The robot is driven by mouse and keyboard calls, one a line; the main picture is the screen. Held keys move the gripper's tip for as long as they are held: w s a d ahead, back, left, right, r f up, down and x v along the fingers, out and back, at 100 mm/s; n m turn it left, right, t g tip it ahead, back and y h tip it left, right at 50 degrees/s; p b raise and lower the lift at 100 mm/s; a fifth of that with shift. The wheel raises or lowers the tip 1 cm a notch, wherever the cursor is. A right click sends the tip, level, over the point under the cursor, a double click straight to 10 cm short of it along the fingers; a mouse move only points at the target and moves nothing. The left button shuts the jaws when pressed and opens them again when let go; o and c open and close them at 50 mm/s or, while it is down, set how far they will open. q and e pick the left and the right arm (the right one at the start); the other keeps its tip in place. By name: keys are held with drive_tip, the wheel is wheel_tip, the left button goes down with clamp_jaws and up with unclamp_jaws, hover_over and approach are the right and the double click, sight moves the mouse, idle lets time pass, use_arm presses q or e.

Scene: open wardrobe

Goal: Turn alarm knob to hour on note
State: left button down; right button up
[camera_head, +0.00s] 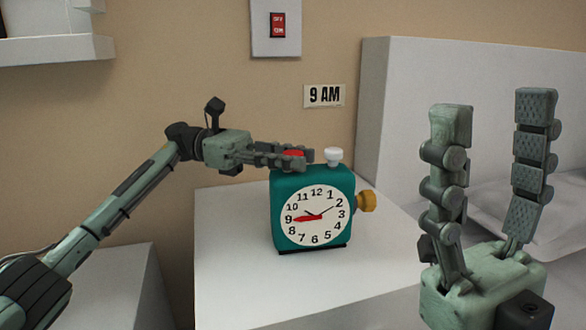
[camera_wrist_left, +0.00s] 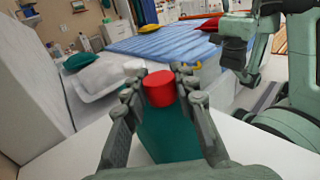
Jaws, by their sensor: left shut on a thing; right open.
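A teal alarm clock (camera_head: 283,187) stands upright on the white tabletop, with a white dial (camera_head: 316,228). Its red hand (camera_head: 305,218) points at about the 9; thin black hands point near 10 and 2. A red knob (camera_head: 293,153) on top sits between the fingers of my left gripper (camera_head: 297,157), shut on it. The red knob also shows in the left wrist view (camera_wrist_left: 159,88). A white knob (camera_head: 333,156) is on top at right, and a yellow knob (camera_head: 367,201) on the right side. The note (camera_head: 324,95) on the wall reads "9 AM". My right gripper (camera_head: 494,100) is open and empty.
The white table (camera_head: 226,270) is clear around the clock. A red switch (camera_head: 278,25) is on the wall above. A white panel (camera_head: 460,110) stands at the right. The left wrist view shows a bed with a blue cover (camera_wrist_left: 165,42).

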idle(0.3)
use_arm(q)
drive_tip(key=c, duration=1.2)
unclamp_jaws()
drive_tip(key=shift+v, duration=6)
drive_tip(key=shift+w, duration=0.1)
